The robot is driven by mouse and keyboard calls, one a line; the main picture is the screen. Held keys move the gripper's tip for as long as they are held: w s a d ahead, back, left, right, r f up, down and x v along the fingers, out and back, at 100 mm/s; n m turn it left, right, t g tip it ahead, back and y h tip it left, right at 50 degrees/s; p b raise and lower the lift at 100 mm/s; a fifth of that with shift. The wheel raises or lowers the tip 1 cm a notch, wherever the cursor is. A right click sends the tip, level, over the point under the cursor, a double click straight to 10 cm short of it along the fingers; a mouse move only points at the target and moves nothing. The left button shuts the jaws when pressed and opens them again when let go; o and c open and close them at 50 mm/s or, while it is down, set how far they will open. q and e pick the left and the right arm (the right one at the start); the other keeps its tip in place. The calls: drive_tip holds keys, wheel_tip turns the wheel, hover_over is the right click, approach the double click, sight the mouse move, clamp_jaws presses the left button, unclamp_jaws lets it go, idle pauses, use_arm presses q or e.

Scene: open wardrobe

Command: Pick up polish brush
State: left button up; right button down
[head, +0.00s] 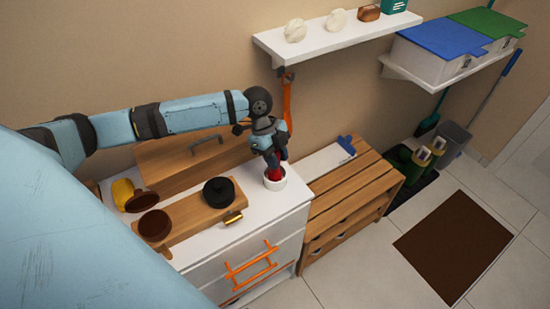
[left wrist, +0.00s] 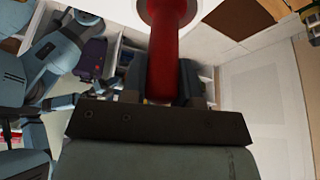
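A red handle (head: 274,174) stands upright in a small white cup (head: 275,183) on the white dresser top; its lower end is hidden in the cup, so I cannot confirm a brush head. My left gripper (head: 272,160) points down over the cup at the handle. In the left wrist view, the red handle (left wrist: 165,55) lies between my left fingers (left wrist: 165,88), with the white cup's rim at the top edge. The fingers flank the handle closely, but whether they press on it cannot be told. My right gripper is not in view.
A wooden board (head: 195,215) beside the cup holds a black round tin (head: 218,191) and a brown round item (head: 154,225). A yellow item (head: 123,193) lies behind. A wall shelf (head: 335,33) hangs above; a slatted wooden bench (head: 350,195) stands to the right.

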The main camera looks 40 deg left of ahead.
use_arm(q)
drive_tip(key=shift+r, duration=0.1)
drive_tip(key=shift+c, duration=0.4)
wheel_tip(320, 180, up, 20)
drive_tip(key=shift+b, duration=0.3)
idle(0.4)
